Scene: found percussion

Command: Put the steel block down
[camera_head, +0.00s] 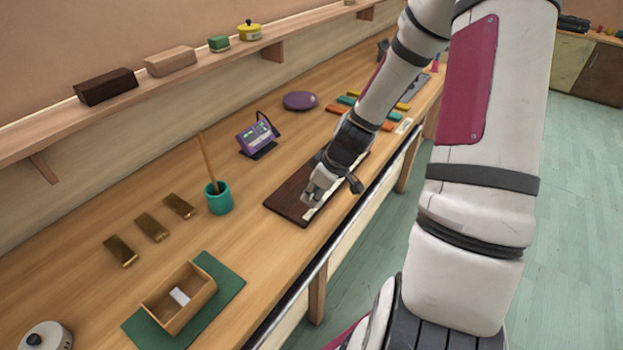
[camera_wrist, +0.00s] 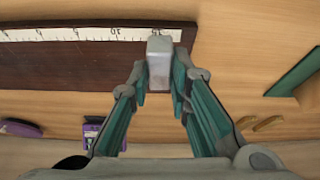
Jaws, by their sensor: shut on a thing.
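The steel block (camera_wrist: 159,62) is a pale grey piece with rounded edges, held between my gripper's fingers (camera_wrist: 160,82) in the wrist view. It is over the right end of a dark brown board (camera_wrist: 90,65) with a white numbered scale strip (camera_wrist: 60,34) along it. I cannot tell whether the block touches the board. In the head view my gripper (camera_head: 317,192) is low over the near-left end of the same board (camera_head: 284,203). The block is hard to make out there, largely hidden by the fingers.
Left of the board on the bench stand a teal cup (camera_head: 218,204) with a stick, three brass bars (camera_head: 151,227) and an open wooden box (camera_head: 166,316) on a green mat (camera_head: 229,292). Behind are a purple device (camera_head: 252,139) and a purple disc (camera_head: 300,100). Bare bench lies between cup and board.

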